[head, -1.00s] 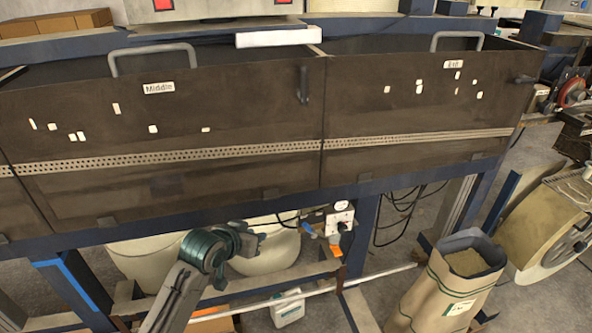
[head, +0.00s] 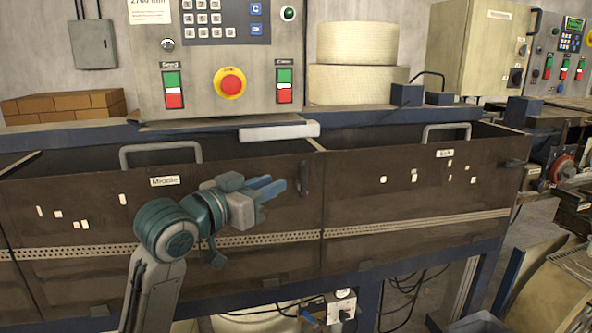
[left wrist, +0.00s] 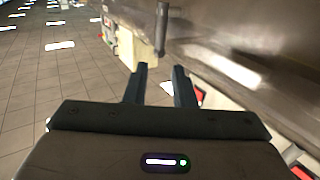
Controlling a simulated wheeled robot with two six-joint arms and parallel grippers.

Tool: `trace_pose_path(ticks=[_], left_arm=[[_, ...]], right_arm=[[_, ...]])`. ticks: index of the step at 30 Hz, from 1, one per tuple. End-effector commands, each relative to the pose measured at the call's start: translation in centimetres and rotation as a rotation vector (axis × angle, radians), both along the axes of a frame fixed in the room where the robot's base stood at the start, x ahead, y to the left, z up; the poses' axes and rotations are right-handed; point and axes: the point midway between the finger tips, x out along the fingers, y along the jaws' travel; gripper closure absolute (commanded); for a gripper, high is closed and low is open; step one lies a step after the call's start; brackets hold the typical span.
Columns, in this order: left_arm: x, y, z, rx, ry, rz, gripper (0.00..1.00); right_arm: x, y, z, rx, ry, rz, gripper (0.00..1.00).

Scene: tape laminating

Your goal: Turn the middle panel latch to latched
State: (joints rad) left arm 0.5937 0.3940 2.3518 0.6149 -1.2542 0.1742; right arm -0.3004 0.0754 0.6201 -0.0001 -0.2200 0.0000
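The middle panel (head: 90,205) is a dark brown board labelled "Middle" on the front of the machine. Its latch (head: 304,178) is a small dark handle near the panel's right edge, standing upright in the head view. In the left wrist view the latch (left wrist: 162,28) shows as a dark bar beyond the fingertips. My left gripper (head: 277,188) is just left of the latch in the head view, pointing towards it. Its two fingers (left wrist: 158,70) are apart with nothing between them, and a gap to the latch is visible. My right gripper is not in view.
The exit panel (head: 400,200) adjoins on the right, with its own dark latch (head: 513,163). A perforated metal strip (head: 380,229) crosses both panels. A grey loop handle (head: 160,147) stands on the middle panel's top edge. A control box (head: 205,75) with buttons is above.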

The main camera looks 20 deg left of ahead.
Motion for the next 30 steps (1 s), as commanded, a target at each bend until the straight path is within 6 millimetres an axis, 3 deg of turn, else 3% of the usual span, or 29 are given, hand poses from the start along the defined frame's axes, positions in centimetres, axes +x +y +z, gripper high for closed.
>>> trace_pose_path(ticks=[15,28,30], left_arm=[[6.8,-2.8,0.2,-0.004,0.003,0.0,0.77],[7.7,-3.1,0.0,0.0,0.001,0.001,0.77],[7.7,-3.1,0.0,0.0,0.001,0.001,0.9]], right_arm=[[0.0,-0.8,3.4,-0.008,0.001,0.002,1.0],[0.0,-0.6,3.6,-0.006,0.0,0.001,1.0],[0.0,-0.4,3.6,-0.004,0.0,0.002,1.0]])
